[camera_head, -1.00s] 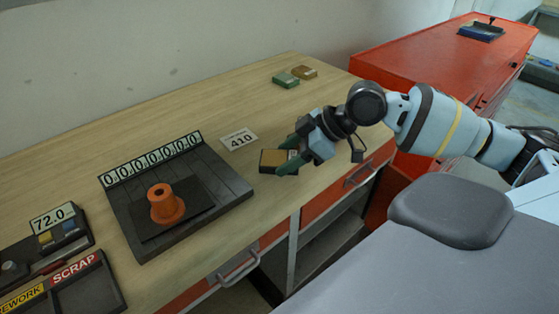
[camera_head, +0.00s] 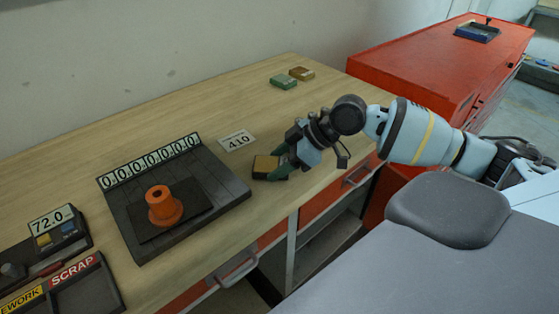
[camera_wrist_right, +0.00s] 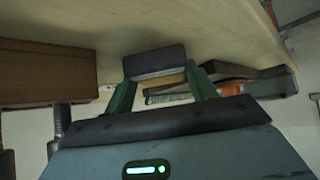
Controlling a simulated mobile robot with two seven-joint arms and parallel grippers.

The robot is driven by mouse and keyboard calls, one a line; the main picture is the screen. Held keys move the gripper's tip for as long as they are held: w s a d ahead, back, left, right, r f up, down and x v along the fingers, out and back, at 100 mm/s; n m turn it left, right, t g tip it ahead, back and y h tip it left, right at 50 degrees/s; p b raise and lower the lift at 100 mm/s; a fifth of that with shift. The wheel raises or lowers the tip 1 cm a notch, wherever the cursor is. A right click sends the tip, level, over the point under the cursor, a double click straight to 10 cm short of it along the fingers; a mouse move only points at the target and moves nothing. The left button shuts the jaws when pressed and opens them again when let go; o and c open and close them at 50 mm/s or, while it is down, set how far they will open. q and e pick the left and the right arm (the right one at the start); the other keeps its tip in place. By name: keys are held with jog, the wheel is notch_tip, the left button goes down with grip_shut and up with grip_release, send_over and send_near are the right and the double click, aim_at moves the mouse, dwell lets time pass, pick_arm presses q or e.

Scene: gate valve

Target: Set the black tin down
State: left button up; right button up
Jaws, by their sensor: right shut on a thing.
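The black tin (camera_head: 265,168) is a small box with dark sides and a tan top. It is at the front part of the wooden bench, just right of the scale. My right gripper (camera_head: 277,166) is shut on it from the right. In the right wrist view, the tin (camera_wrist_right: 155,61) sits between the two green fingertips (camera_wrist_right: 160,75). I cannot tell whether its underside touches the bench top. My left gripper is not in view.
The dark scale (camera_head: 222,188) with an orange flanged part (camera_head: 162,204) stands left of the tin. A card marked 410 (camera_head: 237,141) lies behind it. A green box (camera_head: 284,82) and a brown box (camera_head: 302,73) sit farther back. The bench between is clear.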

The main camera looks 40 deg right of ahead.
jog(key=shift+f, duration=0.1)
jog(key=o, duration=1.1)
jog(key=v, duration=0.6)
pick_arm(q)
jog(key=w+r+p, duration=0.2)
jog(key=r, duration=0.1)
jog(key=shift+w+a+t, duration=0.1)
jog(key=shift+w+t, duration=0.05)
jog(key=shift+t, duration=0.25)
pick_arm(e)
jog(key=v, duration=0.6)
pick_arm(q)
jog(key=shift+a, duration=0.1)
